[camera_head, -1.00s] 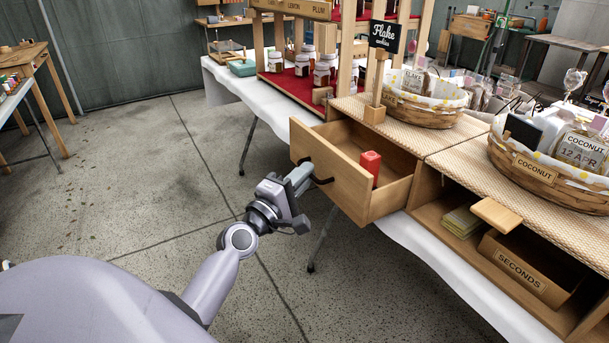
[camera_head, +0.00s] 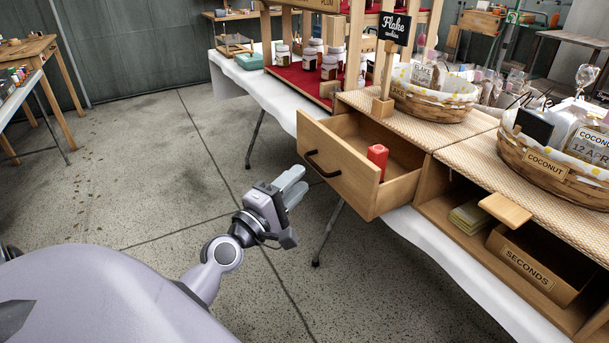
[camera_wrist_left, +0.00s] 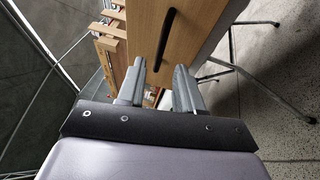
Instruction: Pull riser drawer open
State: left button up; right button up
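The riser drawer (camera_head: 336,172) is pulled out from the wooden riser. Its dark curved handle (camera_head: 322,165) is free, and a red block-like item (camera_head: 377,160) stands inside. In the left wrist view the handle (camera_wrist_left: 165,40) shows on the drawer front (camera_wrist_left: 190,48), beyond the fingertips. My left gripper (camera_head: 299,178) is just in front of the drawer, apart from the handle; in the left wrist view its two fingers (camera_wrist_left: 159,72) are apart with nothing between them. My right gripper is not in view.
A cubby right of the drawer holds a box marked SECONDS (camera_head: 535,262) and folded cloths (camera_head: 470,215). A small wooden board (camera_head: 505,209) juts out there. Baskets (camera_head: 435,102) stand on the riser. Floor left of the drawer is clear.

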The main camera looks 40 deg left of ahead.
pick_arm(q)
jog(key=shift+s+f, duration=0.2)
jog(key=shift+s, duration=0.85)
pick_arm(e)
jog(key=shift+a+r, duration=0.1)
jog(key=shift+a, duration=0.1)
pick_arm(q)
jog(key=s+d+f+m+g+h, duration=0.2)
jog(key=s+d+f+m+g, duration=0.4)
jog(key=d+f+m, duration=0.4)
jog(key=s+d+f+m+g+h, duration=0.1)
jog(key=s+d+f+m+g, duration=0.2)
jog(key=s+d+f+m, duration=0.7)
jog(key=a+r+p, duration=0.2)
jog(key=r+p, duration=0.5)
jog(key=p, duration=0.3)
jog(key=a+r+m+p, duration=0.1)
jog(key=a+r+p, duration=0.1)
jog(key=r+p, duration=0.5)
jog(key=p, duration=0.3)
jog(key=shift+w+a+y, duration=0.3)
jog(key=shift+w+y, duration=0.1)
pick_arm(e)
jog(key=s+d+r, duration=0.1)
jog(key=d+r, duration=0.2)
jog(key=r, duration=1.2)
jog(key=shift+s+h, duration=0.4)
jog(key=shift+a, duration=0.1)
